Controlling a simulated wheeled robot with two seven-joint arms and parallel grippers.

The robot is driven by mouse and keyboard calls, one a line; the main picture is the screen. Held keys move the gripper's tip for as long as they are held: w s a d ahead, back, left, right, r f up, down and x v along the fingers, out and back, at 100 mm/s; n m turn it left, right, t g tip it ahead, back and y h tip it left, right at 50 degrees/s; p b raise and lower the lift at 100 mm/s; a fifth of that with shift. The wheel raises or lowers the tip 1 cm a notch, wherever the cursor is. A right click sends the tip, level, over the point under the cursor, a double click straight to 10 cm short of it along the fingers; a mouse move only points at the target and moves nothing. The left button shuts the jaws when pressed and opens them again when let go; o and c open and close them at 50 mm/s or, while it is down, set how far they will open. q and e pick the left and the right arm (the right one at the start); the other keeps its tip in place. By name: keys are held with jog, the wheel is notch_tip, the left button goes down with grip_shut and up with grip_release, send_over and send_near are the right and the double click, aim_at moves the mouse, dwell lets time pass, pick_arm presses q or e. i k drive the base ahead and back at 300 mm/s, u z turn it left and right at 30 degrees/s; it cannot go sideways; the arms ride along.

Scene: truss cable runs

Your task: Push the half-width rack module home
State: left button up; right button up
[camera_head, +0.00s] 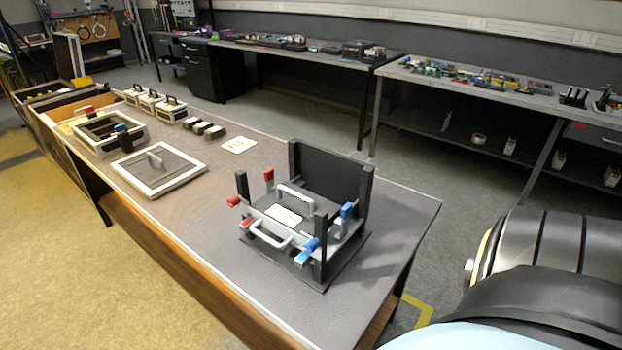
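A small dark rack frame (365,195) with upright posts and a tall back panel stands near the right end of the long table. A grey module (262,212) with a pale label and pale handles (268,238) sits low between the posts. Which part is the half-width module, and how deep it sits, I cannot tell. Red-tipped levers (233,201) are on the rack's left side and blue-tipped levers (310,245) on its right. Neither gripper is in view; only a large part of my own body shows at the lower right.
The long table (222,212) also holds a white-framed mesh panel (160,168), an open frame (108,133), several small handled boxes (170,112), dark blocks (208,129) and a white card (239,145). Table space left of the rack is clear. Cluttered benches (480,78) stand behind.

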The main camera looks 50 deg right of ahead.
aim_at(289, 209)
jog(key=u, duration=2.2)
jog(key=k, duration=1.45)
jog(key=z, duration=2.05)
